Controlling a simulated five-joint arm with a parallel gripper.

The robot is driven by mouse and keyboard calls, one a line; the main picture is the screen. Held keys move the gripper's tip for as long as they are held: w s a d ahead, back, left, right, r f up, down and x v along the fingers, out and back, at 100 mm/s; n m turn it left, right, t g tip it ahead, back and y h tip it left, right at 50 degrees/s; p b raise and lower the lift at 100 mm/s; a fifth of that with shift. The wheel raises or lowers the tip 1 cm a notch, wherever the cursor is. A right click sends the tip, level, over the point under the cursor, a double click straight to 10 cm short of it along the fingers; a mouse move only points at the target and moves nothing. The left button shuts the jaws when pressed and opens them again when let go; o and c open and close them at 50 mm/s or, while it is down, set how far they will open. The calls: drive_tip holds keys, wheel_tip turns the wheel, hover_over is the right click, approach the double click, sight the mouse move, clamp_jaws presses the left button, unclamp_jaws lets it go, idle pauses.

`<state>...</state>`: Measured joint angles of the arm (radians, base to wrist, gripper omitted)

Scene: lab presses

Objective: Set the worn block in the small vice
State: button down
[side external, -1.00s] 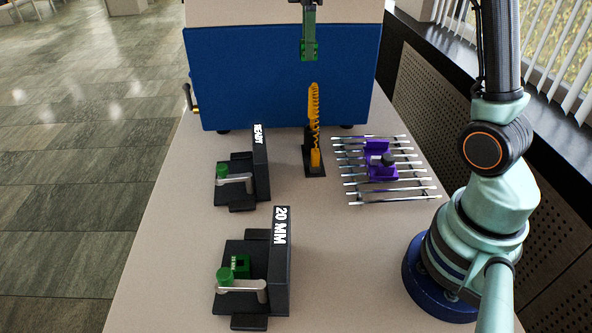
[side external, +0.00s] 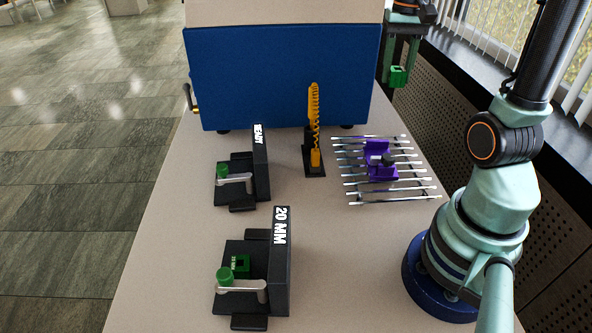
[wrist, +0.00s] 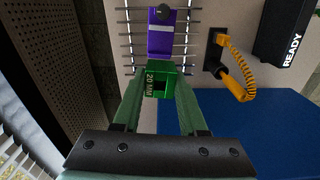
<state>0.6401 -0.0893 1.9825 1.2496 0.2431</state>
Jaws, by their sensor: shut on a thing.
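My gripper (side external: 398,72) is shut on a green block (wrist: 160,82) with a dark square opening and "20 MM" on one face. The held block also shows in the side view (side external: 397,77), in the air near the right edge of the blue cabinet. A purple vice-like fixture (side external: 377,162) with a dark knob sits on a wire rack, below and apart from the block. In the wrist view the fixture (wrist: 160,38) appears just beyond the block. Wear on the block is too small to tell.
A black press marked "READY" (side external: 262,165) and one marked "20 MM" (side external: 279,262) stand at left; the latter holds another green block (side external: 240,264). A yellow coiled cord (side external: 314,110) stands between cabinet (side external: 270,80) and rack (side external: 365,199). The front middle table is clear.

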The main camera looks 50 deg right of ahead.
approach(381, 145)
drive_tip(key=a, duration=0.1)
drive_tip(key=s+a+f, duration=0.1)
drive_tip(key=shift+s+a, duration=0.1)
drive_tip(key=shift+a, duration=0.3)
drive_tip(key=shift+f, duration=0.15)
drive_tip(key=shift+f, duration=3)
drive_tip(key=shift+f, duration=0.35)
drive_tip(key=shift+c, duration=1.8)
unclamp_jaws()
